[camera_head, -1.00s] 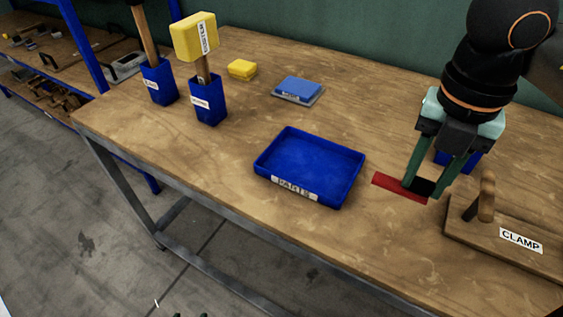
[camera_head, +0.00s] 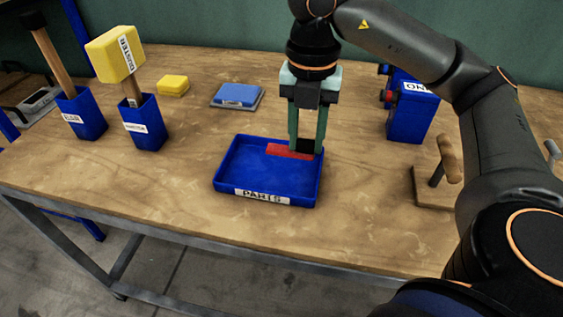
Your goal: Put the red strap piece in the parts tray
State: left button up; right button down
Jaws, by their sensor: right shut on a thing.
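The blue parts tray (camera_head: 232,189) lies on the wooden bench, with a white PARTS label on its front wall. The red strap piece (camera_head: 287,151) shows over the right back part of the tray. My right gripper (camera_head: 306,148) is shut on the strap piece's right end, with its fingers pointing down. I cannot tell whether the piece touches the tray floor. My left gripper is not in view.
A blue box with red buttons (camera_head: 410,112) stands right of the tray. A wooden board with an upright handle (camera_head: 447,158) is farther right. Blue holders with a yellow-headed mallet (camera_head: 115,54) and a hammer (camera_head: 45,50) stand left. A blue pad (camera_head: 237,94) and yellow block (camera_head: 173,84) lie behind.

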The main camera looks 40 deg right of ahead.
jog(key=w+f, duration=0.4)
jog(key=shift+a+f+b, duration=0.1)
jog(key=shift+f+b, duration=0.15)
jog(key=shift+b, duration=0.05)
jog(key=shift+w+f, duration=0.55)
jog(key=shift+f, duration=0.1)
jog(key=shift+w+f+b, duration=0.2)
jog(key=shift+f+b, duration=0.1)
jog(key=shift+f, duration=1.4)
jog(key=shift+f, duration=0.15)
jog(key=c, duration=0.5)
grip_release()
